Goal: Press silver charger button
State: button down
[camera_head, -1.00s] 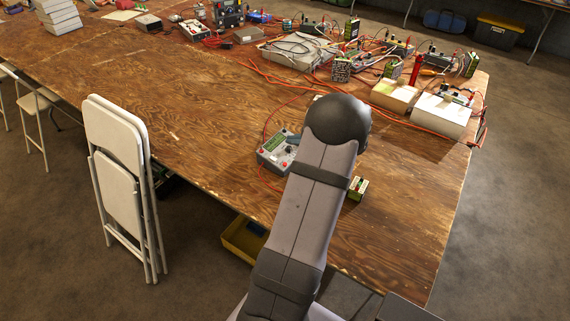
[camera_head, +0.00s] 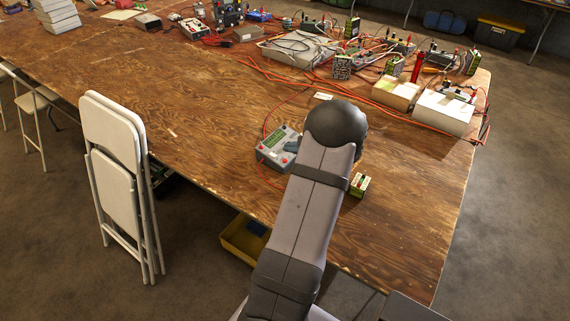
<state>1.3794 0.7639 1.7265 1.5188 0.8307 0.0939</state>
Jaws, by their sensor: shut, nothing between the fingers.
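The silver charger (camera_head: 271,155) lies on the wooden table, just left of my arm. It has a green display and red terminals, and its right part is hidden behind my arm. A small blue-grey piece of my gripper (camera_head: 291,146) shows over the charger's right side. The rest of my gripper is hidden behind my arm. I cannot tell whether it touches the charger or which button is under it. A small green and yellow battery (camera_head: 360,184) stands on the table to the right of my arm.
The wooden table (camera_head: 400,230) is bare at the front right. Red cables (camera_head: 265,125) run near the charger. Several chargers, cables and two boxes crowd the back right. A folded white chair (camera_head: 112,150) stands left, and a yellow bin (camera_head: 240,243) is below the table edge.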

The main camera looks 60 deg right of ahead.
jog(key=shift+w+f+b, duration=0.15)
jog(key=shift+f+b, duration=0.5)
jog(key=shift+f, duration=0.15)
jog(key=shift+w+f+b, duration=0.15)
jog(key=shift+f+b, duration=0.5)
jog(key=shift+f, duration=0.15)
jog(key=shift+w+f+b, duration=0.1)
jog(key=shift+f+b, duration=0.7)
jog(key=shift+b, duration=0.3)
dwell(1.5)
jog(key=shift+r, duration=0.15)
dwell(0.3)
jog(key=shift+r+p, duration=0.45)
jog(key=shift+r, duration=0.2)
jog(key=r+p, duration=0.1)
jog(key=r, duration=0.1)
jog(key=s+r+p, duration=0.1)
jog(key=r+p, duration=0.1)
jog(key=r, duration=0.1)
jog(key=shift+s, duration=0.1)
dwell(0.4)
dwell(0.6)
